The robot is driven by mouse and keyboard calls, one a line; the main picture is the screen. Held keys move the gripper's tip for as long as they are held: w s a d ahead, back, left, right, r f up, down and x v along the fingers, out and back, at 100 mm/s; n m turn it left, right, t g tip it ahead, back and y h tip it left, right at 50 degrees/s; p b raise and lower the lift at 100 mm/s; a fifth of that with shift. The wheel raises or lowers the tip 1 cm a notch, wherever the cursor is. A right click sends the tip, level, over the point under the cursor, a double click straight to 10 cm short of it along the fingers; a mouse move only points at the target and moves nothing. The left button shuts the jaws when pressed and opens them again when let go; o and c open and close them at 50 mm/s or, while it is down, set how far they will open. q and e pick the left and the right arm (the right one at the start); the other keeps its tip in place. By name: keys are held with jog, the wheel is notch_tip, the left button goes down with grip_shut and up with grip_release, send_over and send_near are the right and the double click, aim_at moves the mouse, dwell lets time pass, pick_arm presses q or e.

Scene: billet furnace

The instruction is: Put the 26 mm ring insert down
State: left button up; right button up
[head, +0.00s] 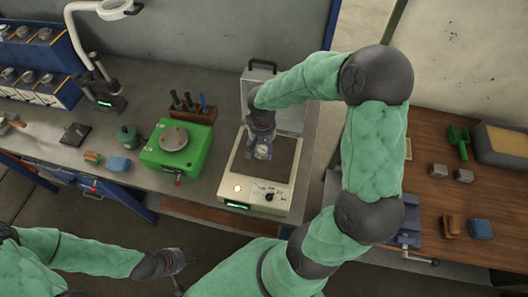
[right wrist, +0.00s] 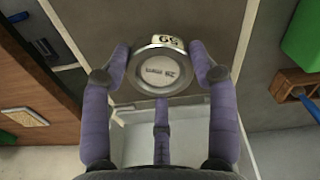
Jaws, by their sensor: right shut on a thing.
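The ring insert (right wrist: 160,69) is a round silver metal piece with a dark recess and a pale centre marked "26 mm", upside down in the right wrist view. A light tag with digits sits on its rim. My right gripper (right wrist: 162,80) is shut on it, with fingers at both sides and one below. In the head view, the insert (head: 263,152) and right gripper (head: 262,142) are over the dark top of a cream bench unit (head: 262,192). Whether the insert touches that top is unclear. My left gripper (head: 178,265) is low, away from the bench; its finger opening is unclear.
A raised pale lid (head: 285,100) stands behind the unit. A green box (head: 172,150) with a round lid is left of it, near a tool rack (head: 190,108). A wooden table (head: 450,190) with small blocks is at right.

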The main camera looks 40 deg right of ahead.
aim_at(264, 148)
jog(key=shift+s+d+f, duration=0.1)
jog(key=shift+d+f, duration=0.2)
jog(key=shift+f, duration=0.05)
notch_tip(264, 148, down, 2)
jog(key=shift+f, duration=0.55)
jog(key=shift+b, duration=0.35)
jog(key=o, duration=1.7)
jog(key=shift+f, duration=0.1)
jog(key=shift+c, duration=0.2)
